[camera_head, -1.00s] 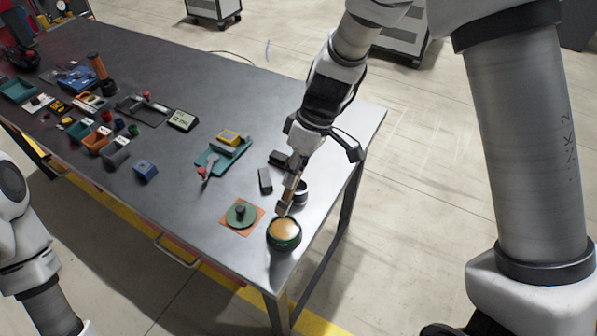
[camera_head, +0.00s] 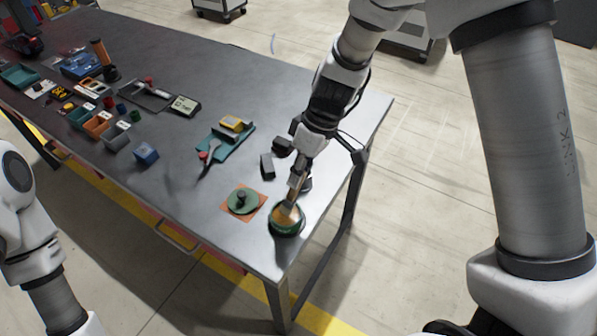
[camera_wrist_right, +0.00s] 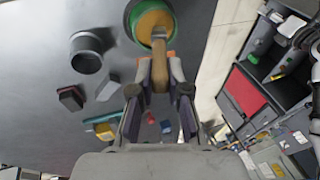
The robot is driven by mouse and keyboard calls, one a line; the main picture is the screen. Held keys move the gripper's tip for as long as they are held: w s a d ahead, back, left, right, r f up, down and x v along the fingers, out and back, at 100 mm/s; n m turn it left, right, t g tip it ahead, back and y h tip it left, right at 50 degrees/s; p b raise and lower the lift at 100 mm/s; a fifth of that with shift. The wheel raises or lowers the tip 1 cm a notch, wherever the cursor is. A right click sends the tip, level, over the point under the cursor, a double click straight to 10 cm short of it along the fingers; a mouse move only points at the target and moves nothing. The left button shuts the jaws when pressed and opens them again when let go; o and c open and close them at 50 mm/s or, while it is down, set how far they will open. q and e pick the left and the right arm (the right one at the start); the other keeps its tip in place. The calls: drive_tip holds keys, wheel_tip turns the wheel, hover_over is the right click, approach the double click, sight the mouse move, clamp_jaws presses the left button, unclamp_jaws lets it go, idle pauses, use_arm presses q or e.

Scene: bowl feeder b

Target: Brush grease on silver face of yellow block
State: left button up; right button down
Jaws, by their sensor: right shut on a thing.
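My right gripper (camera_head: 300,172) is shut on a brush (camera_head: 293,194) with a wooden handle. The brush points down and its bristle end is at the orange grease inside the round green tin (camera_head: 287,232). The wrist view shows the brush handle (camera_wrist_right: 159,66) between the fingers and the brush head over the grease in the tin (camera_wrist_right: 133,14). The yellow block (camera_head: 232,123) sits in a teal fixture (camera_head: 231,143) farther back on the table; its silver face is too small to make out. My left gripper is out of view.
A green lid (camera_head: 242,200) with a knob lies on an orange mat beside the tin. A dark grey block (camera_head: 267,166) and a grey cup (camera_wrist_right: 87,52) are near my right gripper. Several bins and tools fill the table's left side. The table's right edge is close to the tin.

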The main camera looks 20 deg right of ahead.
drive_tip(key=shift+s+f+b, duration=0.1)
drive_tip(key=shift+f+b, duration=0.45)
drive_tip(key=shift+b, duration=0.15)
idle(1.5)
wheel_tip(320, 180, up, 7)
drive_tip(key=p, duration=0.5)
drive_tip(key=shift+r, duration=0.1)
idle(0.5)
